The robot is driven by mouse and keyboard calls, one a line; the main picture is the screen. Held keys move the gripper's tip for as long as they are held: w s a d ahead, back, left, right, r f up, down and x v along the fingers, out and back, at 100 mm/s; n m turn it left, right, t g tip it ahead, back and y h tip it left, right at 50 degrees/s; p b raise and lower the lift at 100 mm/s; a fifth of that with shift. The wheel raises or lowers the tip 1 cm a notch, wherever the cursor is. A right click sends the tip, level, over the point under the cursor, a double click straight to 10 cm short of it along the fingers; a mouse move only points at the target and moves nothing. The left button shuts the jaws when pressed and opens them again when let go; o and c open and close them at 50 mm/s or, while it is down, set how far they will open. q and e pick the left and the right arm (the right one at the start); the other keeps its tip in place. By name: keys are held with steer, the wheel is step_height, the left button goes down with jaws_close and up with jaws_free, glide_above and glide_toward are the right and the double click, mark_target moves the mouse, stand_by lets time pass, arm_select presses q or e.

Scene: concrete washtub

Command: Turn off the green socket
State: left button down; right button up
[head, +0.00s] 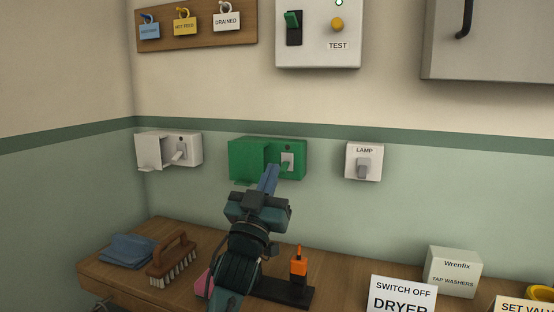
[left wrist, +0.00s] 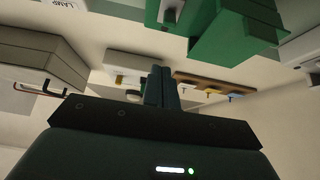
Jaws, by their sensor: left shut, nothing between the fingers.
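The green socket (head: 248,160) is on the back wall, its cover swung open to the left. Its pale switch plate (head: 288,161) is exposed, with a small lever sticking out that appears to slope down; I cannot tell its on or off position. My left gripper (head: 270,172) is shut and empty. Its fingertips point up in front of the socket, just below and left of the lever; I cannot tell whether they touch. In the left wrist view, the fingers (left wrist: 161,78) are together, and the green socket (left wrist: 232,38) shows upside down at upper right. My right gripper is out of view.
A white socket (head: 150,151) with an open cover is on the left and a LAMP switch (head: 364,163) on the right. A TEST panel (head: 318,36) hangs above. The wooden bench (head: 205,238) holds a brush (head: 173,261), blue cloth (head: 128,251) and orange-handled item (head: 299,265).

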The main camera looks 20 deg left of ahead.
arm_select(q)
steer(key=v, duration=0.5)
steer(key=shift+w, duration=0.1)
steer(key=shift+f, duration=0.1)
